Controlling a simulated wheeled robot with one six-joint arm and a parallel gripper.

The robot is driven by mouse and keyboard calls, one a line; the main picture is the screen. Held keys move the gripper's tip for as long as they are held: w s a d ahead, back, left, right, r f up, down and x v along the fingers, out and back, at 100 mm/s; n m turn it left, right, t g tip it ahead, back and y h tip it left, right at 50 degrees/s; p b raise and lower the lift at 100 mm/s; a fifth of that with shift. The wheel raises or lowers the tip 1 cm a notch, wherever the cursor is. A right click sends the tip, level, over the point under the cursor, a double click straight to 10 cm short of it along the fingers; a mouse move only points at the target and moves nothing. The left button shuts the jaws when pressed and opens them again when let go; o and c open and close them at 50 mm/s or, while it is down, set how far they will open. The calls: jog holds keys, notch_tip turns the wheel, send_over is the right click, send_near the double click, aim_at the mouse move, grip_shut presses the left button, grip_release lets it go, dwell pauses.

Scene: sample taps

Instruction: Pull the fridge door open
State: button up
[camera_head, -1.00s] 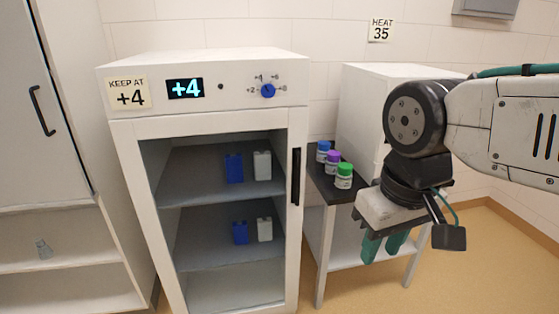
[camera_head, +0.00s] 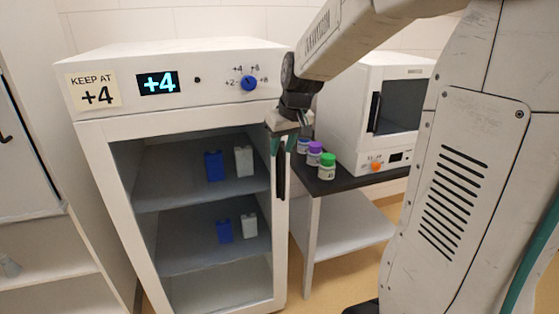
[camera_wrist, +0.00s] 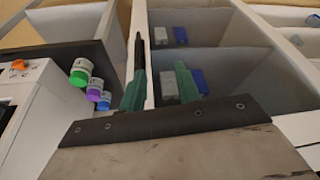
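The white fridge (camera_head: 170,75) stands with its door shut, and shelves show through the door's glass. The black upright door handle (camera_head: 281,175) is on the right side of the door frame. My gripper (camera_head: 282,150) is at the upper end of the handle, pointing down, with green fingers. In the wrist view my gripper (camera_wrist: 160,72) is open, its fingers apart, and the handle (camera_wrist: 138,52) shows just beyond the left finger. I cannot tell whether the handle lies between the fingers or touches one.
A dark-topped side table (camera_head: 335,184) right of the fridge holds capped jars and a white oven-like box (camera_head: 345,120). The fridge front has a blue knob (camera_head: 249,83) and a +4 display (camera_head: 158,83). A white cabinet (camera_head: 30,170) stands at left.

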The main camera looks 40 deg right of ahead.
jog(key=w+d+f, duration=0.6)
jog(key=w+f, duration=0.2)
jog(key=f, duration=0.2)
jog(key=shift+d+f+t, duration=0.15)
jog(key=shift+t, duration=0.25)
grip_shut()
